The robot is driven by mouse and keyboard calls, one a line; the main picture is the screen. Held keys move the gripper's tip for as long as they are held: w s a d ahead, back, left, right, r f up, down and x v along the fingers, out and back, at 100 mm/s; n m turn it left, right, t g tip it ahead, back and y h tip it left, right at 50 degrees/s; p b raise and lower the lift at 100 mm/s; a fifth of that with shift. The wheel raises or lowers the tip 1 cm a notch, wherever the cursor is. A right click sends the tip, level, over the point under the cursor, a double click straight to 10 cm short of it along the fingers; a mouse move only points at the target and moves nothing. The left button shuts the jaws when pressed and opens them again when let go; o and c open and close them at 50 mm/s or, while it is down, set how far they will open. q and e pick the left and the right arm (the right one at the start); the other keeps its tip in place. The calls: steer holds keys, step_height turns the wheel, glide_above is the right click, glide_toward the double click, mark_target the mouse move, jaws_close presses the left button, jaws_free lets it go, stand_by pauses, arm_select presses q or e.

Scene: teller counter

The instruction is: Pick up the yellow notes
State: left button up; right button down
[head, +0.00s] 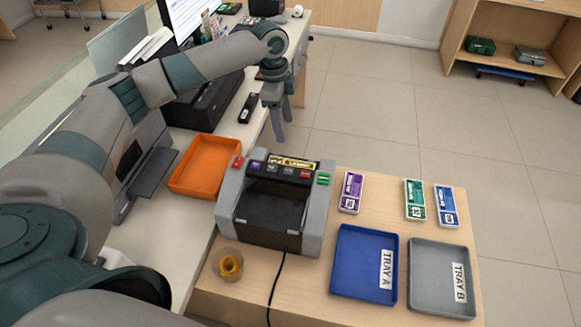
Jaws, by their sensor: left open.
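A yellow bundle of notes (293,162) shows at the top back of the grey note-counting machine (312,218), behind its button panel. The panel hides part of the bundle. My left gripper (278,137) is open, points down, and is above and behind the machine in the head view, apart from the notes. Nothing shows between its fingers. My right gripper is not in view.
Purple (351,192), green (415,200) and blue notes (446,206) lie right of the machine. Blue Tray A (340,262) and grey Tray B (427,280) are in front of them.

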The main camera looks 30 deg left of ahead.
arm_select(q)
steer(key=p, duration=0.4)
glide_above(290, 162)
steer(key=s, duration=0.2)
steer(key=f, duration=1)
steer(key=shift+w+d+f, duration=0.15)
steer(key=shift+d, duration=0.05)
steer(key=shift+f, duration=0.35)
steer(key=shift+f+p, duration=0.35)
steer(key=shift+f, duration=0.15)
step_height(290, 162, down, 3)
steer(key=shift+w+d+p, duration=0.1)
steer(key=shift+p, duration=0.65)
steer(key=shift+f, duration=0.6)
steer(key=c, duration=0.9)
